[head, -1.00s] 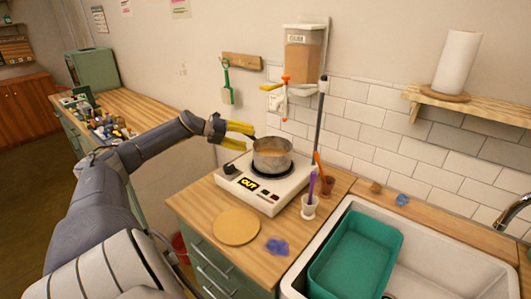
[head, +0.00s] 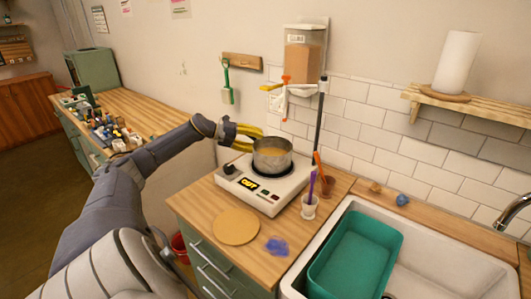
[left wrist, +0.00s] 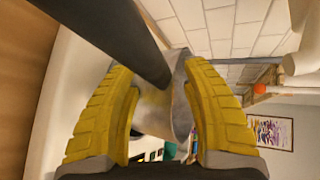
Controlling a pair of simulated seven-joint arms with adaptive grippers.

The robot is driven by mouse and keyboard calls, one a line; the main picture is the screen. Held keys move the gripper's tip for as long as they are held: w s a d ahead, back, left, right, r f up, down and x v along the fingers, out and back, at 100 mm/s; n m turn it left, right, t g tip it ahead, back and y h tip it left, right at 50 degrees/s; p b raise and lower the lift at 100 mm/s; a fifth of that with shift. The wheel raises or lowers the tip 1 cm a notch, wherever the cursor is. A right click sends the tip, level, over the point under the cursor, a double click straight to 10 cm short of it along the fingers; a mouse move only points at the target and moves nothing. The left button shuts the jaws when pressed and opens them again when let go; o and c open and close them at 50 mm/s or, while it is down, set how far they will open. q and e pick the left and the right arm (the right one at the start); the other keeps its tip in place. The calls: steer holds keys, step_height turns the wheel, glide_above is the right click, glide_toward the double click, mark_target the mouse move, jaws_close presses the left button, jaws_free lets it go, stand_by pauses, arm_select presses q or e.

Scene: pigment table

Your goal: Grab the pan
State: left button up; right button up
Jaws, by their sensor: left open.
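The metal pan (head: 271,161) sits upright on the burner of a white hot plate (head: 262,194), with yellowish-orange contents inside. My left gripper (head: 251,138) has yellow fingers and is open at the left side of the pan's rim. In the left wrist view, the pan (left wrist: 182,95) shows beyond the open left gripper (left wrist: 163,72). My right gripper is in neither view.
A round wooden board (head: 236,227) and a blue lump (head: 277,246) lie on the counter in front. A white cup (head: 309,207) with a purple tool stands right of the hot plate. A sink with a green tub (head: 355,250) is at right. A dark pole rises behind.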

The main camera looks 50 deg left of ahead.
arm_select(q)
jaws_close()
stand_by(0.3)
steer(key=shift+d+r, duration=0.1)
steer(key=shift+r, duration=0.05)
stand_by(0.5)
